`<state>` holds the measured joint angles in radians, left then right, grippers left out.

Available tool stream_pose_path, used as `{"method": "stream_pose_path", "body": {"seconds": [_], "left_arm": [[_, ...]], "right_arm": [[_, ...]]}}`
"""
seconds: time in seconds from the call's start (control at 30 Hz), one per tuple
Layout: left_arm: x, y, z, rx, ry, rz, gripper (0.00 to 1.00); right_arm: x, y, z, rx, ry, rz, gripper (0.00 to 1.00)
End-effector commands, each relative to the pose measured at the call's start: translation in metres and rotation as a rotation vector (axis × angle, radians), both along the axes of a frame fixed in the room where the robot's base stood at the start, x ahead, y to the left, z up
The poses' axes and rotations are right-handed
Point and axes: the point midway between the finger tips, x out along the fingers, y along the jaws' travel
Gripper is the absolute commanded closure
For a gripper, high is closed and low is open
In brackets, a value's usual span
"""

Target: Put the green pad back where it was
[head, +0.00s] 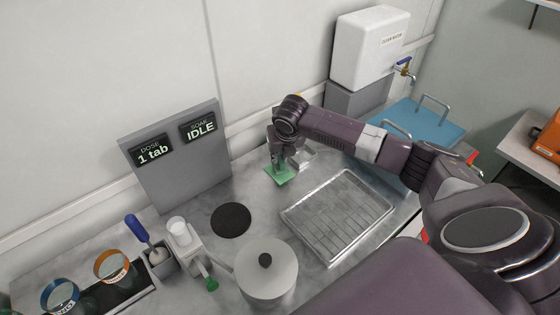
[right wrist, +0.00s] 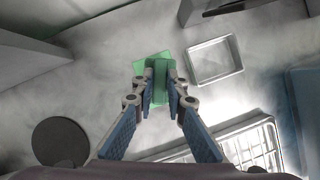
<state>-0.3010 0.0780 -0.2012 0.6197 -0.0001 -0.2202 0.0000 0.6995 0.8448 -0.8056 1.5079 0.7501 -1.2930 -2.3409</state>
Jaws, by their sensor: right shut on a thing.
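The green pad (head: 279,176) is at the back of the grey counter, under my right gripper (head: 281,162). In the right wrist view, the right gripper (right wrist: 160,72) is shut on the green pad (right wrist: 143,73), with green showing between and beyond the fingertips. The pad is at or just above the counter; I cannot tell whether it touches. The fingers hide part of it. My left gripper is not in view.
A round black disc (head: 231,220) lies front left of the pad. A metal tray with a wire rack (head: 338,213) is front right. A lidded pot (head: 266,275) stands near the front. A grey panel reading "DOSE 1 tab" and "SOAK IDLE" (head: 178,160) stands at the back left.

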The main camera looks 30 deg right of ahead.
Motion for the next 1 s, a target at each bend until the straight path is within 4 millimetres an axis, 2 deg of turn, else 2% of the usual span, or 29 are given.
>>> {"method": "stream_pose_path", "body": {"seconds": [0.13, 0.47, 0.5, 0.67, 1.0], "left_arm": [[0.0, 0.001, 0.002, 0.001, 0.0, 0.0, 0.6], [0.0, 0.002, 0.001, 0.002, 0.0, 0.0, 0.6], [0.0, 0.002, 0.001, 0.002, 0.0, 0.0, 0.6], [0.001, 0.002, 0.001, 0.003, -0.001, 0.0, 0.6], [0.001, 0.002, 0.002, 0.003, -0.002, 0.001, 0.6]], "right_arm": [[0.0, 0.001, -0.022, 0.001, 0.002, 0.0, 1.0], [0.0, 0.0, -0.026, 0.0, 0.0, 0.0, 1.0], [0.0, 0.0, -0.027, 0.0, 0.0, 0.0, 0.87], [0.0, 0.0, -0.026, 0.001, 0.0, 0.0, 0.7], [0.0, 0.001, -0.022, 0.001, -0.001, 0.002, 0.7]]}}
